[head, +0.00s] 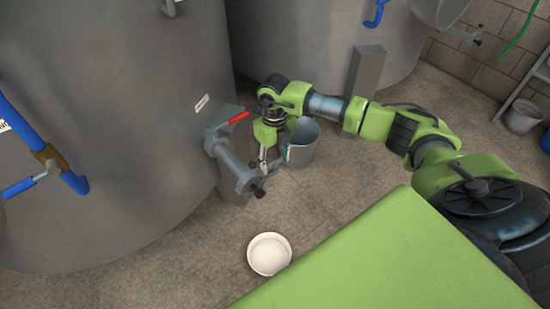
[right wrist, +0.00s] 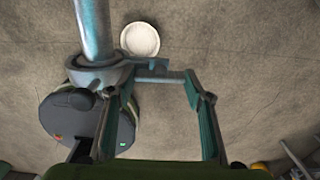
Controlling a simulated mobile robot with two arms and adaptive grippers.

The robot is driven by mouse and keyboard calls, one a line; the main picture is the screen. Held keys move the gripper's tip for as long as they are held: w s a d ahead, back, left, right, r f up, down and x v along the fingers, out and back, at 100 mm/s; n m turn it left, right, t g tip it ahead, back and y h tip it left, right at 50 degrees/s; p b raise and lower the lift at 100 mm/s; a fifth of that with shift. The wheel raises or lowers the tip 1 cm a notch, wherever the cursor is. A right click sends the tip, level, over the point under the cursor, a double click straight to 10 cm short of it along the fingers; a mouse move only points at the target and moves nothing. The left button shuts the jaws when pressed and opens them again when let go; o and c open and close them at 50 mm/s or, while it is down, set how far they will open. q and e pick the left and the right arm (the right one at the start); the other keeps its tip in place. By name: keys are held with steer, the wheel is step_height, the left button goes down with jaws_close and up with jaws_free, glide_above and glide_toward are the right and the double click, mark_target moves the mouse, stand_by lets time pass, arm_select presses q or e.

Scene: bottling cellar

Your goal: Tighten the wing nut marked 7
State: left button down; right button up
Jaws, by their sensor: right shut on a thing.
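The valve pipe (head: 232,165) sticks out from the big grey tank. A clamp (head: 243,181) sits at its end, with a dark wing nut (head: 259,192) at its side. My right gripper (head: 263,168) points down at this clamp. In the right wrist view the clamp ring (right wrist: 98,76) circles the pipe end (right wrist: 93,28). The right gripper's fingertips (right wrist: 164,84) stand either side of a grey bar-like part beside the clamp, which I take for the wing nut (right wrist: 165,76); it is shut on it. No number 7 is legible. My left gripper is out of view.
A red lever (head: 239,117) sits on the valve. A white bowl (head: 269,254) lies on the floor near the pipe end and also shows in the wrist view (right wrist: 140,40). A blue-handled fitting (head: 48,155) is on the tank at left. A bucket (head: 523,117) stands far right. Floor around the bowl is clear.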

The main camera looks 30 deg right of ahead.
mark_target(275, 161)
steer(key=o, duration=1.1)
steer(key=shift+w, duration=0.15)
step_height(275, 161, up, 8)
steer(key=shift+r, duration=0.1)
steer(key=shift+d, duration=0.1)
